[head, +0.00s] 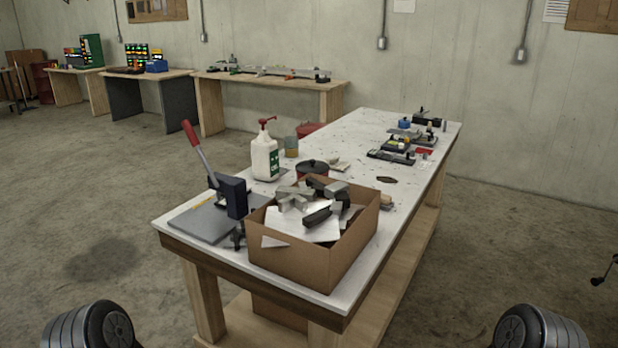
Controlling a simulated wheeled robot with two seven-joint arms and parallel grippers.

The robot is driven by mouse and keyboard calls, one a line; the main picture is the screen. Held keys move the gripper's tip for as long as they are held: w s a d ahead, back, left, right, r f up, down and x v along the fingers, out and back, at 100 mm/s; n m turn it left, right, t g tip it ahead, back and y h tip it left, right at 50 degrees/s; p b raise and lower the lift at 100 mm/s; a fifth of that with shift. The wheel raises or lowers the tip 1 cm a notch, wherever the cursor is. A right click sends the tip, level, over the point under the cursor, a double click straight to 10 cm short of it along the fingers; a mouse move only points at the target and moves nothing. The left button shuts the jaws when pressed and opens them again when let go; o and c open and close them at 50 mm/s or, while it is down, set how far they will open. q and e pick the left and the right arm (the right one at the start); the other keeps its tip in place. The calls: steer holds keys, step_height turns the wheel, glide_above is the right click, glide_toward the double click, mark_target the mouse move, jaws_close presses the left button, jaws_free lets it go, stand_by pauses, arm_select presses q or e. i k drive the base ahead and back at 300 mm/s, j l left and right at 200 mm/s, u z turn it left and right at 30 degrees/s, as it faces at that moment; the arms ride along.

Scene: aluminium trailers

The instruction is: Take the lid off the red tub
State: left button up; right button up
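A dark red tub (313,175) stands on the white-topped bench, just behind an open cardboard box. A dark round lid (312,164) with a small knob sits on top of it. The box and its contents hide the tub's lower front. A second red round container (309,129) stands farther back, partly hidden behind a yellowish jar; I cannot make out its top clearly. Only rounded grey parts of my arms show at the bottom corners. Neither gripper is in view.
The cardboard box (335,264), full of metal offcuts, fills the bench's near corner. A press with a red-handled lever (193,134) stands left of it. A white pump bottle (265,158) is left of the dark-lidded tub. Small tools (391,156) lie farther back. Floor around the bench is clear.

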mark_target(313, 166)
steer(key=i+l, duration=0.15)
steer(key=l, duration=0.25)
steer(key=i+l+u, duration=0.1)
steer(key=l, duration=0.3)
steer(key=i+l, duration=0.2)
steer(key=l, duration=0.2)
steer(key=i+l+u, duration=0.1)
steer(key=l, duration=0.3)
steer(key=i+l+u, duration=0.1)
steer(key=i+l, duration=0.35)
steer(key=l, duration=0.3)
steer(key=i+l+u, duration=0.25)
steer(key=i+l, duration=0.2)
steer(key=l, duration=0.3)
steer(key=i+l, duration=0.2)
steer(key=l, duration=0.2)
steer(key=i+l+u, duration=0.15)
steer(key=l, duration=0.25)
steer(key=i+l, duration=0.2)
steer(key=l, duration=0.25)
steer(key=i+l+u, duration=0.15)
steer(key=l, duration=0.3)
steer(key=l+u, duration=0.1)
steer(key=l, duration=0.65)
steer(key=k+l+u, duration=0.1)
steer(key=l, duration=0.7)
